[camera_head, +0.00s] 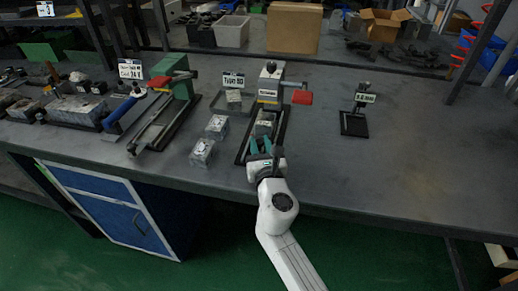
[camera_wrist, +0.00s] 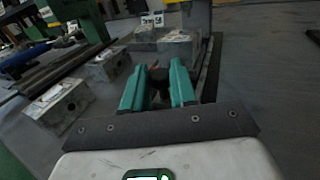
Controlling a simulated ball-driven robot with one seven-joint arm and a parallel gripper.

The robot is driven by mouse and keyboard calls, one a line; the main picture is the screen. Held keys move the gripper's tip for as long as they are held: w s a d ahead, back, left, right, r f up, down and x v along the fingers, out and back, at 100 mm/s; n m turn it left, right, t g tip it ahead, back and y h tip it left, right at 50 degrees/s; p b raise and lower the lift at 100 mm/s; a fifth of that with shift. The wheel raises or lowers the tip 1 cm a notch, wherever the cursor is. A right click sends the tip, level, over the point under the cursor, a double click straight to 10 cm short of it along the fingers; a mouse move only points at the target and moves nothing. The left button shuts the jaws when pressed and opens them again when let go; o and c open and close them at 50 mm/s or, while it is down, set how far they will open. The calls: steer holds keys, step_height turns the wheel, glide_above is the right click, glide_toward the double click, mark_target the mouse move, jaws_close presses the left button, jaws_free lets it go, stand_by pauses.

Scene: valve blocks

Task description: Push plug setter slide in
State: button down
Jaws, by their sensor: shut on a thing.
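The fixture that looks like the plug setter (camera_head: 268,88) stands at the middle of the bench, with a grey-white upright, a red handle (camera_head: 302,97) and a dark base running toward me. A grey metal block (camera_head: 264,127) sits in its track, and shows ahead in the wrist view (camera_wrist: 172,46). My gripper (camera_head: 262,146) is at the near end of this base. In the wrist view its teal fingers (camera_wrist: 159,88) are closed on a small dark knob (camera_wrist: 158,75), apparently the slide's handle. The fingers partly hide the knob. The block is just beyond the fingertips.
Two loose grey blocks (camera_head: 202,152) (camera_head: 217,127) lie left of the base. A tray with a block (camera_head: 233,98) is behind them. A green press (camera_head: 172,75) stands further left. A small black stand (camera_head: 354,122) is at right, with clear bench between.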

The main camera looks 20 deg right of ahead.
steer(key=c, duration=1)
jaws_free()
steer(key=shift+o, duration=0.2)
steer(key=v, duration=1)
steer(key=shift+s+p, duration=0.4)
